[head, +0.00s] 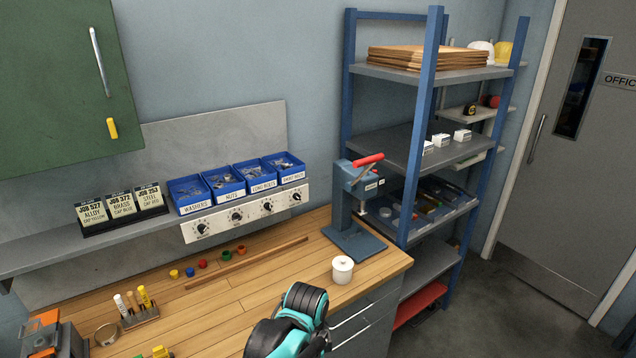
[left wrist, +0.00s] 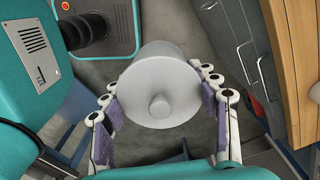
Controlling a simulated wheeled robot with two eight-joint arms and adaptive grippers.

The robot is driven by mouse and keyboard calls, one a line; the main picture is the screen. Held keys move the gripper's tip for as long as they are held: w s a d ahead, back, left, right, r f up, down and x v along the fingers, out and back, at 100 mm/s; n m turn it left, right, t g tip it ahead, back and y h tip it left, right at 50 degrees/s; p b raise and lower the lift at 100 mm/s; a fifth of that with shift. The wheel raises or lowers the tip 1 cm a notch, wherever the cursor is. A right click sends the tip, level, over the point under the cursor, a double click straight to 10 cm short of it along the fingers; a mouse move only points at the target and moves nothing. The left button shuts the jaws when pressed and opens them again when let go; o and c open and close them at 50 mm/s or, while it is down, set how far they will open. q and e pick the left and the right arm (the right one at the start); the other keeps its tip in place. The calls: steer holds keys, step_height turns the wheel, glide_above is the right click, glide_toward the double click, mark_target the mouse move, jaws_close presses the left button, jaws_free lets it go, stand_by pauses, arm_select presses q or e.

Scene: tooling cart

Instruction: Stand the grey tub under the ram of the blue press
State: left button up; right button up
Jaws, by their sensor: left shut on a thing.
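The grey tub (left wrist: 160,88), with a round knob on its end face, is between the purple-padded fingers of my left gripper (left wrist: 160,106) in the left wrist view. The fingers are shut on its sides. Floor shows behind it, so it is off the bench. The blue press (head: 343,205) stands at the right end of the bench in the head view, with a red lever on top. Its base plate (head: 357,244) is clear beneath the ram (head: 362,208). The held tub and left fingers are not visible in the head view. My right gripper is not in view.
A white lidded tub (head: 343,271) stands on the bench before the press, near the front edge. A teal and black arm part of mine is at the bottom. A blue shelf rack (head: 428,100) rises behind the press. A wooden strip (head: 232,268) lies left.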

arm_select(q)
steer(key=shift+s+a+f, duration=0.1)
steer(key=shift+a+f, duration=0.05)
steer(key=shift+f, duration=0.05)
steer(key=w+a+f+n+b, duration=0.2)
steer(key=a+f+n+b, duration=0.2)
steer(key=a+f+n, duration=0.3)
steer(key=w+a+f+n+b, duration=0.3)
steer(key=a+f+n+b, duration=0.1)
steer(key=a+f+n, duration=0.4)
steer(key=shift+a+f+n+b, duration=0.25)
steer(key=shift+f+n+b, duration=0.05)
steer(key=shift+f, duration=0.3)
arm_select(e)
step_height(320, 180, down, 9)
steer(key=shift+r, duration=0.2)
arm_select(q)
steer(key=shift+w, duration=0.1)
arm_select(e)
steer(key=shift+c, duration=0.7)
arm_select(q)
steer(key=shift+d, duration=0.15)
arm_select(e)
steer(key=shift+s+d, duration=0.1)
